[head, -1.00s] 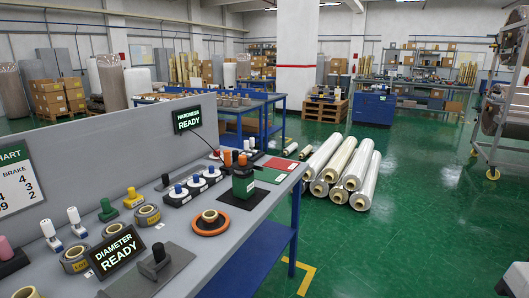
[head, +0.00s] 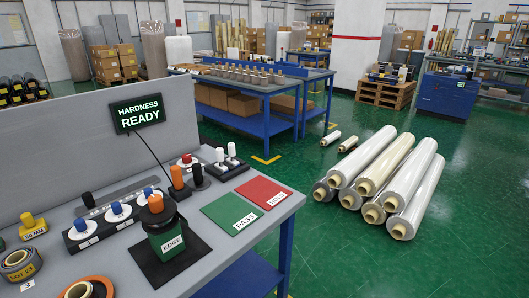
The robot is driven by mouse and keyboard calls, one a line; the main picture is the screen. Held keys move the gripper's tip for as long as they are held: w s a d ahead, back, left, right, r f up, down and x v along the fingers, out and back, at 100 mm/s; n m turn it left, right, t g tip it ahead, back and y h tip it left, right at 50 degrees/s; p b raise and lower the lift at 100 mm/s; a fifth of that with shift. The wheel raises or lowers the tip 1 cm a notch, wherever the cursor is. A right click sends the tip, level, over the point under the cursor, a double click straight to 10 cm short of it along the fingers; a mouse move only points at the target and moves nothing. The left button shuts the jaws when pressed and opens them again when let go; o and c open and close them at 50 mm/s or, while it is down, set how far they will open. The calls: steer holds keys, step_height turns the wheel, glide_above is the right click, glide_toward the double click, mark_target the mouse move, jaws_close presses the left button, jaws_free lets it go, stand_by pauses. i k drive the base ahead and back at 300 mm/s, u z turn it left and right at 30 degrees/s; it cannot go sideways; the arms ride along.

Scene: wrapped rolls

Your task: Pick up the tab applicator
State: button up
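I cannot tell which tool is the tab applicator; no readable label names it. On the grey workbench, a green holder marked EDGE (head: 171,237) stands on a black mat, with an orange-topped black knob (head: 156,204) on it. Behind it is an upright orange-topped tool (head: 178,178) beside a black one (head: 197,174). A pair of white-handled pieces (head: 220,155) stands on a dark base to the right. My gripper is not in view.
A HARDNESS READY display (head: 139,113) stands at the grey back panel (head: 60,150). Green PASS (head: 231,214) and red HOLD (head: 264,192) mats lie at the bench's right end. Wrapped rolls (head: 390,180) lie on the floor to the right. Green floor (head: 400,265) is open in front of them.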

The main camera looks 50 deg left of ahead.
mark_target(219, 151)
steer(key=u, duration=0.2)
steer(key=i, duration=1.2)
steer(key=u, duration=1.3)
steer(key=i, duration=0.8)
steer(key=u, duration=1.15)
steer(key=i, duration=0.25)
steer(key=u, duration=0.1)
